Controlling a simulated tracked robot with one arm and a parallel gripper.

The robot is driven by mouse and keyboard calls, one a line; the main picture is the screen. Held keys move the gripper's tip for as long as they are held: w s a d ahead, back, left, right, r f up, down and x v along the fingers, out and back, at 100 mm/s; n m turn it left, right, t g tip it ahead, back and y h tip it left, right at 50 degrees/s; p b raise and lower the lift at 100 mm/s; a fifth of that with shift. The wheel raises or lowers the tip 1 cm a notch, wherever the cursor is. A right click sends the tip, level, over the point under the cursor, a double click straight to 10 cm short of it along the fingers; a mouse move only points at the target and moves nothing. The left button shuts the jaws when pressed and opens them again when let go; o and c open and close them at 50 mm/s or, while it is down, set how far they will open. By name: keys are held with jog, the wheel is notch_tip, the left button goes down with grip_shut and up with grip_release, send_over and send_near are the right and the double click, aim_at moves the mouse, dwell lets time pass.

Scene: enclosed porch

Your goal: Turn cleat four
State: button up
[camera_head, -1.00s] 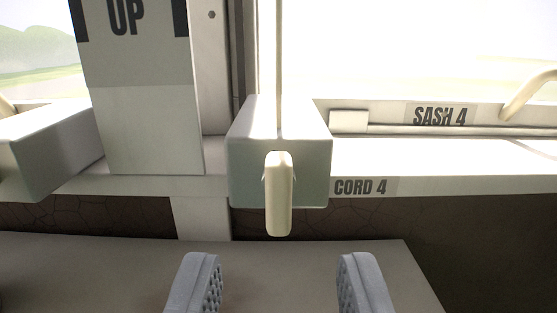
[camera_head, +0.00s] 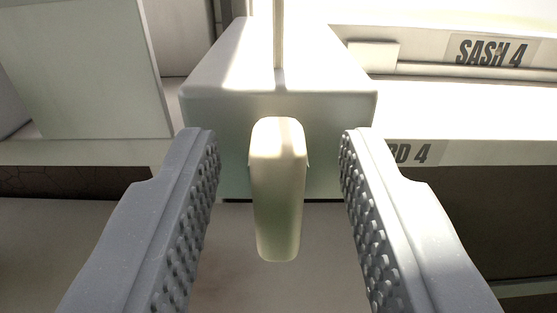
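The cleat (camera_head: 278,190) is a cream, rounded, upright bar on the front of a pale box (camera_head: 215,75). A thin cord (camera_head: 278,40) runs straight down to the top of the box. The label on the right, partly covered by my right finger, reads "RD 4" (camera_head: 411,153). My gripper (camera_head: 279,160) is open, with one ridged grey finger on each side of the cleat. Gaps show between the cleat and both fingers. The cleat's back, where it meets the box, is hidden.
A white sill runs behind the box, with a "SASH 4" label (camera_head: 492,51) on the window rail at right. A pale upright panel (camera_head: 80,70) stands at left. Below the sill are a dark wall strip and a grey surface (camera_head: 50,245).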

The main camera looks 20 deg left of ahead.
grip_shut()
